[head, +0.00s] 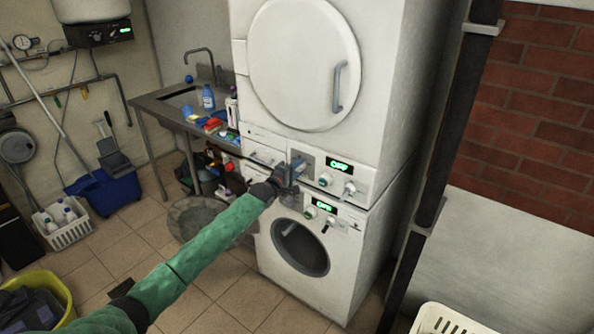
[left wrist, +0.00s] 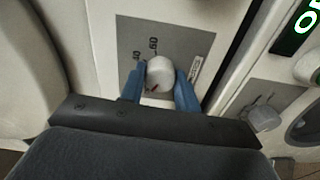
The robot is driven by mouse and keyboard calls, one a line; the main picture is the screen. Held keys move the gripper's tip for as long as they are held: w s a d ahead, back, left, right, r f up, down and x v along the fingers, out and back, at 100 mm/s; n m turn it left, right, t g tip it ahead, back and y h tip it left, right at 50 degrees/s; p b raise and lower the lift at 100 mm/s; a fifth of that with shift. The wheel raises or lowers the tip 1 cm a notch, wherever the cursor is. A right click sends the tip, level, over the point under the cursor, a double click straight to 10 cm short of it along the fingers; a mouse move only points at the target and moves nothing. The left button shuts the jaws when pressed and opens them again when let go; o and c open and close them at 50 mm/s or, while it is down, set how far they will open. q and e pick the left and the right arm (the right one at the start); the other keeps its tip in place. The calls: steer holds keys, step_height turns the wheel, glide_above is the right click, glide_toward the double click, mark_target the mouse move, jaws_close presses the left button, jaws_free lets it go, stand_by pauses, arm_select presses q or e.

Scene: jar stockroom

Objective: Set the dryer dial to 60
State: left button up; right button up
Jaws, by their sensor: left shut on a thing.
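The dryer is the upper white machine (head: 375,60) with a round door, stacked on a washer. Its dial (left wrist: 160,72) is a white knob on a grey plate in the left wrist view. A "60" mark (left wrist: 153,46) stands above the dial, and another mark, perhaps 40, is to its left. A small red mark shows low on the knob; I cannot tell which number it indicates. My left gripper (left wrist: 161,88) is shut on the dial, one blue finger on each side. In the head view the left gripper (head: 297,166) hides the dial. My right gripper is not in view.
The washer (head: 300,246) is below, with its own knobs and green display. A sink counter (head: 160,104) with bottles stands left. A dark vertical pipe (head: 445,150) runs right of the machines.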

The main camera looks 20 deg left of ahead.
arm_select(q)
steer(key=m+b, duration=0.2)
steer(key=m, duration=0.8)
steer(key=shift+f+b, duration=0.15)
steer(key=shift+b, duration=0.25)
steer(key=shift+m, duration=0.6)
steer(key=m+b, duration=0.1)
steer(key=m, duration=1)
steer(key=shift+m, duration=1.3)
steer(key=shift+m+b, duration=0.3)
steer(key=shift+m, duration=0.3)
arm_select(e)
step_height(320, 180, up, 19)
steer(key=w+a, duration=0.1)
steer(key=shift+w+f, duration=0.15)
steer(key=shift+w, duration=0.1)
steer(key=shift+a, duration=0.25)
